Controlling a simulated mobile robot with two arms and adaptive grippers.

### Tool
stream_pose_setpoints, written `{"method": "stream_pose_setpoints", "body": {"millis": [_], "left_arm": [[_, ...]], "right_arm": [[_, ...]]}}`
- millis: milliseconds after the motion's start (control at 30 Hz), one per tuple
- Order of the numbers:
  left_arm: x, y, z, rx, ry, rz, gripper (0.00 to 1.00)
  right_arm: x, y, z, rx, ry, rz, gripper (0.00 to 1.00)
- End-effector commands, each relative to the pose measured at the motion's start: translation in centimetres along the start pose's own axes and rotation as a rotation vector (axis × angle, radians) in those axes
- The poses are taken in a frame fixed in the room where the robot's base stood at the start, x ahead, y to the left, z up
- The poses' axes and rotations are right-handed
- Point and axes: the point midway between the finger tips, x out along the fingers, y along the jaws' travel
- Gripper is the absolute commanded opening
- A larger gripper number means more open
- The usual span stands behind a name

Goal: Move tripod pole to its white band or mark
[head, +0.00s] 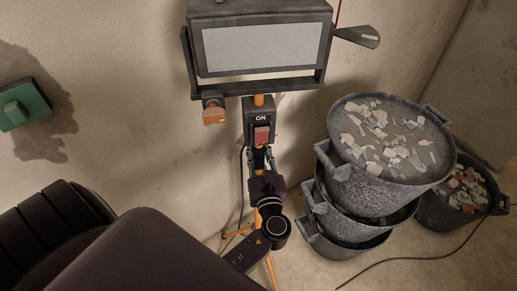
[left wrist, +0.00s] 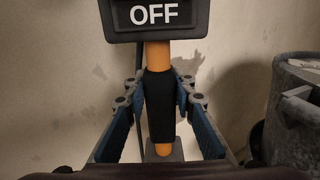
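The tripod pole (head: 258,100) is orange and stands upright under a work lamp (head: 262,48); it also shows in the left wrist view (left wrist: 157,55). A black sleeve (left wrist: 160,105) wraps it below the switch box (head: 259,120). My left gripper (head: 259,156) has one finger on each side of the sleeve, close against it. The fingers also show in the left wrist view (left wrist: 160,88). I cannot tell whether they press on it. No white band shows on the visible pole; my wrist hides part of it. My right gripper is not in view.
A stack of grey buckets (head: 345,190) stands to the right, the top one full of rubble (head: 385,135). Another rubble bucket (head: 425,212) is behind it. A cable (head: 400,259) runs over the floor. A green wall box (head: 22,104) is at left. The wall is close behind the lamp.

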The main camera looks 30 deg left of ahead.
Motion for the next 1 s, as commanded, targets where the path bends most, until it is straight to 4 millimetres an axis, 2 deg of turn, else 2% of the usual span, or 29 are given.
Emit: {"method": "stream_pose_setpoints", "body": {"millis": [33, 167, 433, 567, 1000], "left_arm": [[0.0, 0.0, 0.0, 0.000, 0.000, -0.001, 0.14], [0.0, 0.0, 0.0, 0.000, 0.000, -0.001, 0.00], [0.0, 0.0, 0.1, 0.000, 0.000, -0.001, 0.00], [0.0, 0.0, 0.8, 0.000, 0.000, -0.001, 0.00], [0.0, -0.1, 7.9, -0.001, -0.005, -0.001, 0.00]], "right_arm": [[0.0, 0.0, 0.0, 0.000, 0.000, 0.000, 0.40], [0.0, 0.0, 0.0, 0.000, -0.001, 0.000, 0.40], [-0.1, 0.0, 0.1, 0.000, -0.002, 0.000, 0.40], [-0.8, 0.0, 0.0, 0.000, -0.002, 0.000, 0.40], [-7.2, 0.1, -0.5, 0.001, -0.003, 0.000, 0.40]]}}
